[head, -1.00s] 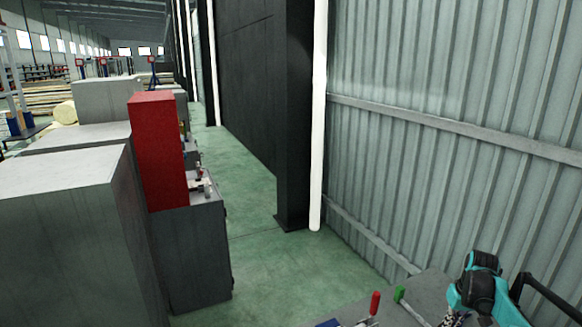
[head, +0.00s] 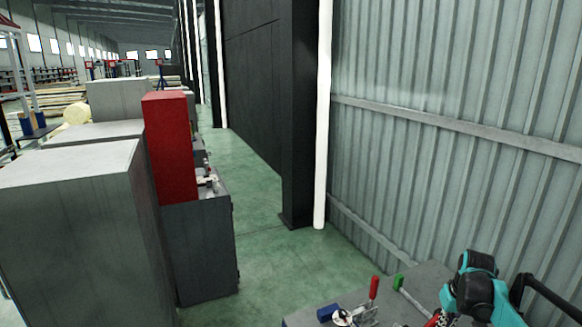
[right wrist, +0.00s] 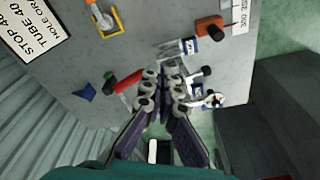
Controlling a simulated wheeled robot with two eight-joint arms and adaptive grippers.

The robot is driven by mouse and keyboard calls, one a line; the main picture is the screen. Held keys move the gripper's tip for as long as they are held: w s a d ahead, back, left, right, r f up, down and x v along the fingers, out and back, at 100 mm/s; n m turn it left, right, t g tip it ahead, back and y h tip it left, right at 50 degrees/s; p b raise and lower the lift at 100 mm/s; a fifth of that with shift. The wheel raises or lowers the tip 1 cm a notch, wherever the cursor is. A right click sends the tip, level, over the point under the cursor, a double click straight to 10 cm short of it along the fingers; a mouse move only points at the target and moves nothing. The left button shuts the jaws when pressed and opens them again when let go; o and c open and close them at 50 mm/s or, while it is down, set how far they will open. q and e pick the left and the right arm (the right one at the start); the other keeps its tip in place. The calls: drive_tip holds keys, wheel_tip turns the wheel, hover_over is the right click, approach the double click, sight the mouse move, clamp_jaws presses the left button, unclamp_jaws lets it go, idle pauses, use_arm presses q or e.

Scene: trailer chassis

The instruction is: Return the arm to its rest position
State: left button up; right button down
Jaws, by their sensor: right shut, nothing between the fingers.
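My right arm (head: 475,285), teal and black, shows at the bottom right of the head view, over a grey bench. Its gripper (right wrist: 163,84) is in the middle of the right wrist view, with its fingers together and nothing between them. It hangs over the grey bench top (right wrist: 140,57), beside a clamp with a red handle (right wrist: 128,81). I cannot tell its height above the bench. My left gripper is in neither view.
The bench holds a blue block (head: 327,313), a clamp with a red handle (head: 374,287) and a green handle (head: 398,282). A corrugated wall (head: 450,150) stands at right. Grey cabinets (head: 75,180) and a red box (head: 170,145) stand left. Green floor between is clear.

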drive_tip(key=s+a+f+n+t+b, duration=0.15)
drive_tip(key=s+a+b, duration=0.25)
drive_tip(key=s+a, duration=0.45)
drive_tip(key=s+a+m+t+b, duration=0.15)
drive_tip(key=s+a+b, duration=0.35)
drive_tip(key=a, duration=0.7)
drive_tip(key=s+a+f+n+t+b, duration=0.1)
drive_tip(key=s+a+f+t+b, duration=0.1)
drive_tip(key=s+a+f, duration=0.3)
wheel_tip(320, 180, down, 2)
drive_tip(key=s+b, duration=0.1)
drive_tip(key=s, duration=0.1)
drive_tip(key=shift+s, duration=0.4)
